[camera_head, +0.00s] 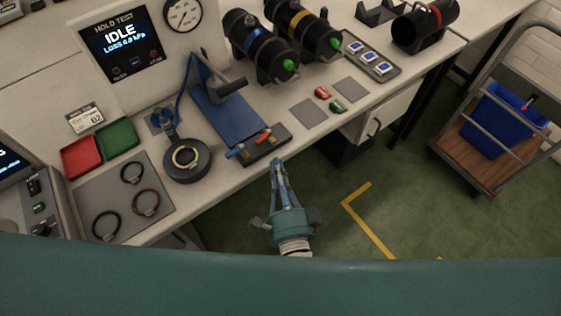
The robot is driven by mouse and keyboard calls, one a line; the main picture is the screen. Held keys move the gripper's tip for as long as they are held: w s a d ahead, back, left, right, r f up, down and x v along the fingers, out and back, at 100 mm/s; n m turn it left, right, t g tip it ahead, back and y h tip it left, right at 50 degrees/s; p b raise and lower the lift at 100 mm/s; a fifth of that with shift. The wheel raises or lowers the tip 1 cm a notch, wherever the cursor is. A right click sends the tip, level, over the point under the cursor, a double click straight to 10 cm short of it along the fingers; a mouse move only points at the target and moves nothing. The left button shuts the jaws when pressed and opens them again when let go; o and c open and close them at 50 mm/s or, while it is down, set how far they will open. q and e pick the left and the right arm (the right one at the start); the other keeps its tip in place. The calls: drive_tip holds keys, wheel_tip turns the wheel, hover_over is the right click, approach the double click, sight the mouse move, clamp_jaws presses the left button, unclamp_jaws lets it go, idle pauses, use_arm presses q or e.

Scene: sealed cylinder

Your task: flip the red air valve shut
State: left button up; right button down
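The red air valve lever (264,135) sits on a dark block (266,147) at the bench's front edge, in front of the blue plate. A blue lever (235,152) is on the same block, to its left. My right gripper (277,161) is just below and in front of the block, past the bench edge, pointing toward it. Its fingers come together at the tips, and it looks shut and empty. It appears apart from the red lever. My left gripper is not in view.
A clamp (225,85) stands over the blue plate (228,108). A round black fixture (187,160) is left of the block. Small red (322,92) and green (337,106) pieces lie to the right. A monitor (124,45) reads IDLE. The floor in front is open.

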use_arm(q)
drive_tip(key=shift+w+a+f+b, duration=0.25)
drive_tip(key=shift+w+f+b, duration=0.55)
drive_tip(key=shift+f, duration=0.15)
use_arm(e)
drive_tip(key=s+a, duration=0.3)
drive_tip(key=s, duration=0.3)
drive_tip(key=shift+s, duration=0.35)
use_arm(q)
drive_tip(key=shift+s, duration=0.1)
use_arm(e)
drive_tip(key=shift+a, duration=0.15)
drive_tip(key=shift+f, duration=0.1)
